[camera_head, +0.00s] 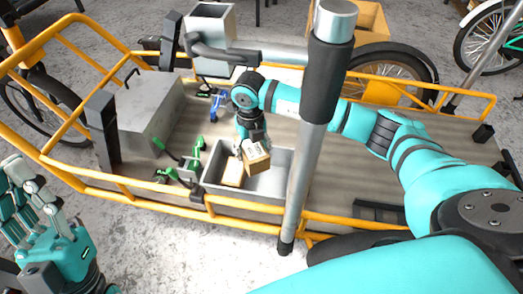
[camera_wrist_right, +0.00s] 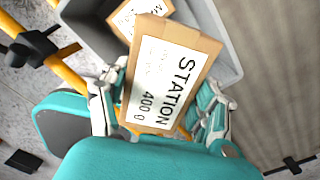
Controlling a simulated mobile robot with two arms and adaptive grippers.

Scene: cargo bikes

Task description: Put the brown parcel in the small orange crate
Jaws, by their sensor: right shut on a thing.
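My right gripper (camera_head: 246,150) is shut on a brown parcel (camera_head: 257,158). The parcel is tilted, at the grey bin (camera_head: 215,190) on the cargo bed. In the right wrist view the parcel (camera_wrist_right: 170,75) sits between the two fingers, its white label reading "STATION 400 g". A second brown parcel (camera_head: 232,173) lies in the grey bin, beside the held one; it also shows in the wrist view (camera_wrist_right: 128,18). A yellow-orange box (camera_head: 371,16) stands at the back right; I cannot tell whether it is the small orange crate. My left gripper (camera_head: 28,178) is open and empty at far left.
A grey upright post (camera_head: 318,110) stands right of the grey bin. Orange rails (camera_head: 130,190) edge the cargo bed. Green clamp-like tools (camera_head: 185,168) and a blue one (camera_head: 217,105) lie left of the bin. A grey box (camera_head: 150,110) stands farther left.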

